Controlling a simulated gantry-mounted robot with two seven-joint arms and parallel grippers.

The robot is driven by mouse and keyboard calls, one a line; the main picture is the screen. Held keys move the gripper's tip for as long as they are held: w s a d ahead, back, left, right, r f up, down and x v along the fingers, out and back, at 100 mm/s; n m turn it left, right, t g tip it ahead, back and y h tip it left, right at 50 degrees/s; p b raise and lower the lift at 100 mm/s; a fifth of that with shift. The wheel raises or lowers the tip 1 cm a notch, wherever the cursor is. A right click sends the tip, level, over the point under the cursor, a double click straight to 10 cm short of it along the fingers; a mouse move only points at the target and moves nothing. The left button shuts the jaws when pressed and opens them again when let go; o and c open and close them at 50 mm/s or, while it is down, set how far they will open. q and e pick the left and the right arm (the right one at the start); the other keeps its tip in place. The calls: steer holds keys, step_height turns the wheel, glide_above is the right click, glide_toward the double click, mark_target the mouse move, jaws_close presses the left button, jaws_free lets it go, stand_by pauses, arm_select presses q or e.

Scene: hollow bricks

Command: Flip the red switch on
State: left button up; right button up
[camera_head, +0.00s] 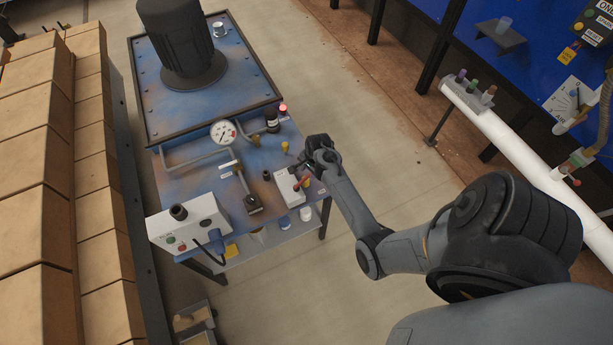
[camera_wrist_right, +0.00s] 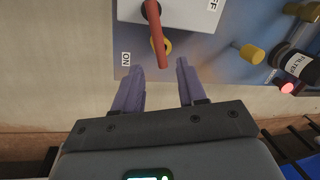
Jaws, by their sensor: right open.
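The red switch is a red lever (camera_wrist_right: 156,38) on a white box (camera_wrist_right: 185,12) in the right wrist view. An ON label (camera_wrist_right: 126,59) is left of the lever and an OFF label is at the upper right, partly cut off. In the head view the white switch box (camera_head: 287,188) sits near the right edge of the blue bench. My right gripper (camera_wrist_right: 160,72) is open, with a purple-grey finger on each side of the lever's free end. I cannot tell whether either finger touches it. My left gripper is not in view.
In the right wrist view, a yellow knob (camera_wrist_right: 251,56) and a filter (camera_wrist_right: 294,63) stand to the right. Stacked bricks (camera_head: 30,170) fill the left side.

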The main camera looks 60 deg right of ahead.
mark_target(306, 177)
steer(key=shift+w+f+b, duration=0.2)
steer(key=shift+w+f, duration=0.05)
steer(key=shift+f, duration=0.9)
steer(key=shift+w+f+b, duration=0.2)
steer(key=shift+w+f, duration=0.05)
steer(key=shift+f, duration=0.9)
jaws_close()
